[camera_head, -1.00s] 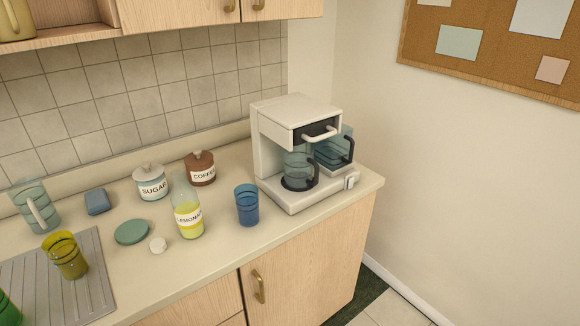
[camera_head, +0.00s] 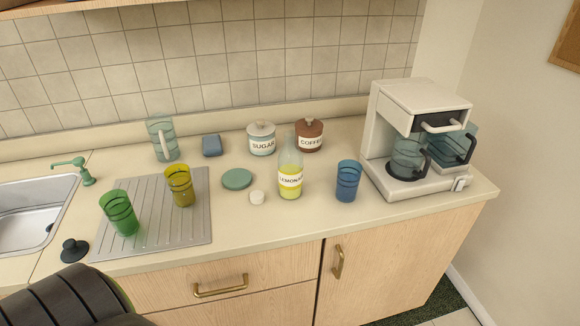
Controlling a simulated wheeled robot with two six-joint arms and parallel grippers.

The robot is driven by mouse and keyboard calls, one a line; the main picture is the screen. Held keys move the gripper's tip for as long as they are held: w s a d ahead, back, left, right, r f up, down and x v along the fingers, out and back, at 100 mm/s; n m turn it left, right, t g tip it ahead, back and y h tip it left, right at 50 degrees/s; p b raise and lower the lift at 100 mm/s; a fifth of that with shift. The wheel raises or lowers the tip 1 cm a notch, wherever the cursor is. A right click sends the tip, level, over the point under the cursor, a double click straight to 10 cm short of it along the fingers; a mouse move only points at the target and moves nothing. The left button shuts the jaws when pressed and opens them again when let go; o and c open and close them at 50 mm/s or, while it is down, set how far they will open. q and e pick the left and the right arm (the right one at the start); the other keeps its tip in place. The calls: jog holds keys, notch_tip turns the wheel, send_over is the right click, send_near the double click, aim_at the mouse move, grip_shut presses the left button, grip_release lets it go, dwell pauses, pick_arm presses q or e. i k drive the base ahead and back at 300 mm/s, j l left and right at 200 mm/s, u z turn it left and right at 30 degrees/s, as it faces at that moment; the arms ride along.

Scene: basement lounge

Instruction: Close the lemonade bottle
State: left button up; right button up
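The lemonade bottle (camera_head: 290,177) stands upright on the counter, clear glass with yellow liquid in its lower part and a LEMONADE label. No cap shows on its neck. A small round white cap-like piece (camera_head: 257,197) lies on the counter just left of the bottle, apart from it. Neither of my grippers is in view; a dark ribbed part at the lower left may belong to my arm.
A blue cup (camera_head: 348,181) stands right of the bottle and a green round lid (camera_head: 237,179) lies to its left. Sugar (camera_head: 262,141) and coffee (camera_head: 309,137) jars stand behind. A coffee maker (camera_head: 400,186) is at right, a drainboard (camera_head: 152,229) with cups at left. The counter's front strip is clear.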

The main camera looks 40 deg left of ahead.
aim_at(290, 161)
jog(key=u, duration=1.35)
